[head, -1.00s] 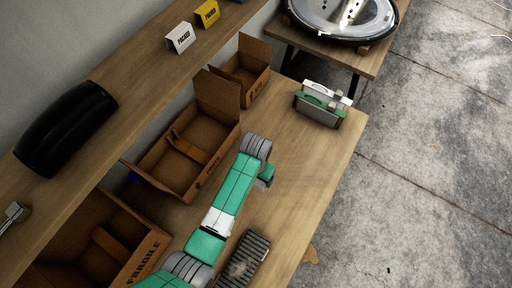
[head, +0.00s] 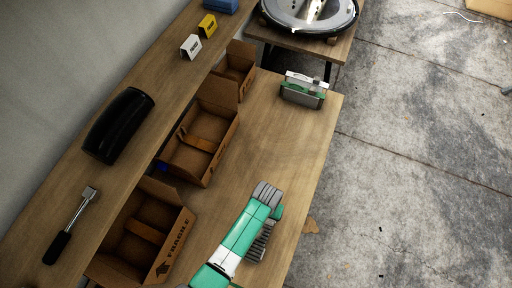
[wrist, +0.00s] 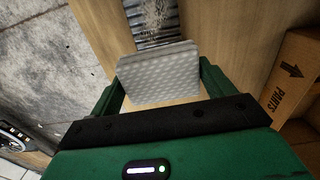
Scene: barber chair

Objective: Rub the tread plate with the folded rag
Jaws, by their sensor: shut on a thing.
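The folded rag (wrist: 158,78) is a pale grey, dimpled, layered pad in the wrist view. My gripper (wrist: 160,84) is shut on it, with one green finger at each side. The tread plate (wrist: 153,18) is dark and ribbed, with a pale smudge on its face. It shows just past the rag, which covers its near part. I cannot tell whether rag and plate touch. In the head view the tread plate (head: 262,246) lies on the bench, partly hidden by my arm, and the rag cannot be made out.
Open cardboard boxes (head: 190,160) line the bench's left side. A green and white item (head: 303,91) stands at the far end. The middle of the bench (head: 275,135) is clear.

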